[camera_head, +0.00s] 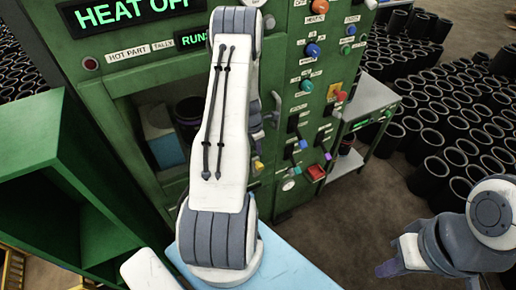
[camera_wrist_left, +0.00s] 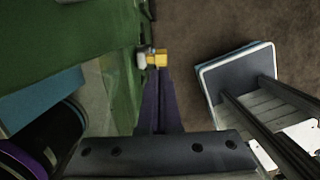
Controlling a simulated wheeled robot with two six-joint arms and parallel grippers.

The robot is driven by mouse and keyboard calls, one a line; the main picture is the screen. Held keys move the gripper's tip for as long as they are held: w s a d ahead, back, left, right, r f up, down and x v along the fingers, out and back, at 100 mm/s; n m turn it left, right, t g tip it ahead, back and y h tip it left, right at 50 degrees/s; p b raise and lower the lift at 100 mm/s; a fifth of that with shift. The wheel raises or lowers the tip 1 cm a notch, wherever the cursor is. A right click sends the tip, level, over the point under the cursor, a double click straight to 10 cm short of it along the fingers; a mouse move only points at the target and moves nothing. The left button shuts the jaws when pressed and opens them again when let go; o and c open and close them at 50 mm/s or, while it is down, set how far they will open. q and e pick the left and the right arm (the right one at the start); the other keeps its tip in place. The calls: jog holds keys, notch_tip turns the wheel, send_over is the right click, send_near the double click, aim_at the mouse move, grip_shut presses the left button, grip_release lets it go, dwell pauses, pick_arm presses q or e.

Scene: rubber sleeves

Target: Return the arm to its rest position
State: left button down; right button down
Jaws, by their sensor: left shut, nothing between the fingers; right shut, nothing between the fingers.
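My left arm (camera_head: 225,130) rises through the middle of the head view and bends over at its top, in front of the green machine (camera_head: 120,95). It hides most of its own far end there. In the left wrist view my left gripper (camera_wrist_left: 159,78) shows its dark fingers together with nothing between them. A small yellow-tipped knob (camera_wrist_left: 158,58) lies just beyond the fingertips in that picture; I cannot tell whether they touch.
The machine's panel carries several knobs, levers and a red button (camera_head: 316,172). A dark sleeve (camera_head: 188,112) and a blue block (camera_head: 160,135) are in its opening. A green open cabinet (camera_head: 95,235) stands left. Many black sleeves (camera_head: 455,130) cover the floor at right.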

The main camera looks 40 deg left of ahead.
pick_arm(q)
jog(key=shift+d, duration=0.15)
dwell(0.3)
jog(key=d+r+m+b, duration=0.2)
jog(key=d+r+m, duration=0.2)
jog(key=d+m, duration=0.3)
jog(key=w+d+r+m+h+b, duration=0.1)
jog(key=d+r+m, duration=0.3)
jog(key=d, duration=0.6)
jog(key=d+r+m+b, duration=0.2)
jog(key=d+r+m, duration=0.2)
jog(key=d+m, duration=0.3)
jog(key=s+d+r+m+g+b, duration=0.1)
jog(key=s+d+r+m+b, duration=0.3)
jog(key=s+d+m, duration=0.8)
jog(key=s+d+r+m, duration=0.1)
jog(key=s+d+m, duration=0.1)
jog(key=s+m, duration=0.7)
jog(key=shift+s+d+r+m+g+b, duration=0.25)
jog(key=shift+s+b, duration=0.2)
jog(key=shift+s, duration=0.6)
jog(key=shift+a+f, duration=0.1)
